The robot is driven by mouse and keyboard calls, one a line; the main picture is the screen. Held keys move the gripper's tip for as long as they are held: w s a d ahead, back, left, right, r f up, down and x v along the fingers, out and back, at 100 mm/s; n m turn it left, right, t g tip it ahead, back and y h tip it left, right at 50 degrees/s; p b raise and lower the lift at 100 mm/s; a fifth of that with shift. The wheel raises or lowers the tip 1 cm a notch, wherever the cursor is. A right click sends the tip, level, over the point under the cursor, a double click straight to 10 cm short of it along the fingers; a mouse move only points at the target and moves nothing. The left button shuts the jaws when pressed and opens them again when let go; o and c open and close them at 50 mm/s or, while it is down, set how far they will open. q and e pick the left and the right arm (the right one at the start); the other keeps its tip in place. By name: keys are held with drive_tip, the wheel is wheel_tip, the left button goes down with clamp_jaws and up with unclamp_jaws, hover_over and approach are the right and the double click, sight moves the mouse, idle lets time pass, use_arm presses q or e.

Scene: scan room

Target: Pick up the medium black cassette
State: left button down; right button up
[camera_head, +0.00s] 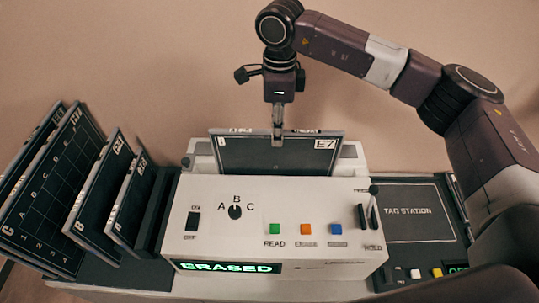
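A black cassette (270,157) marked B and E7 stands tilted back in the top of the white reader (350,230). Its lower edge is hidden behind the reader's front housing. My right gripper (278,136) points down at the middle of its top edge, and the narrow fingers look closed on that edge. Another black cassette (95,195) marked B leans in the rack at the left, between larger cassettes (50,190) marked C and a smaller one (130,205). My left gripper is not in view.
The reader's front has an A-B-C dial (235,212), coloured buttons, a lever (373,205) and a green display (228,267) reading ERASED. A dark tag station (410,212) sits at the right. The wall is close behind, with open air above the reader.

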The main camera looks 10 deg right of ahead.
sight(276, 149)
drive_tip(key=shift+s+a+f+p, duration=0.1)
drive_tip(key=shift+f+p, duration=1.05)
drive_tip(key=shift+f, duration=0.75)
drive_tip(key=shift+s+f+p, duration=0.1)
drive_tip(key=shift+f+p, duration=1)
drive_tip(key=shift+f, duration=0.75)
clamp_jaws()
drive_tip(key=shift+w+r, duration=0.1)
